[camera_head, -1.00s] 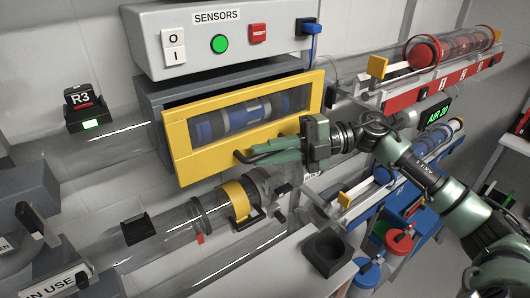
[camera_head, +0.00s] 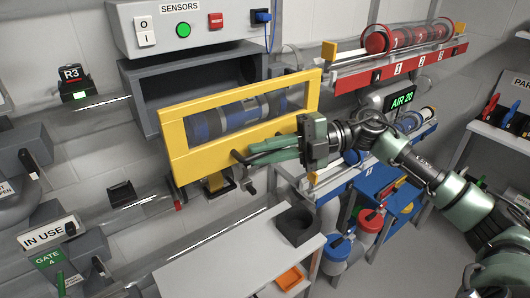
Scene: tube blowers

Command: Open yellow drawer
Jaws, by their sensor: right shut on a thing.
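The yellow drawer (camera_head: 180,151) has a framed front with a clear window, and a blue and grey tube (camera_head: 225,118) shows behind it. The drawer front stands well out from its grey housing (camera_head: 133,90), and the dark inside of the housing shows above and behind it. My right gripper (camera_head: 262,153) is at the lower edge of the drawer front, shut on the drawer's dark handle (camera_head: 236,157). Its green fingers hide most of the handle. My left gripper is not in view.
The SENSORS box (camera_head: 210,35) sits above the housing. A red tube rack (camera_head: 385,75) is on the wall at the right. Grey floor is clear at the lower right.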

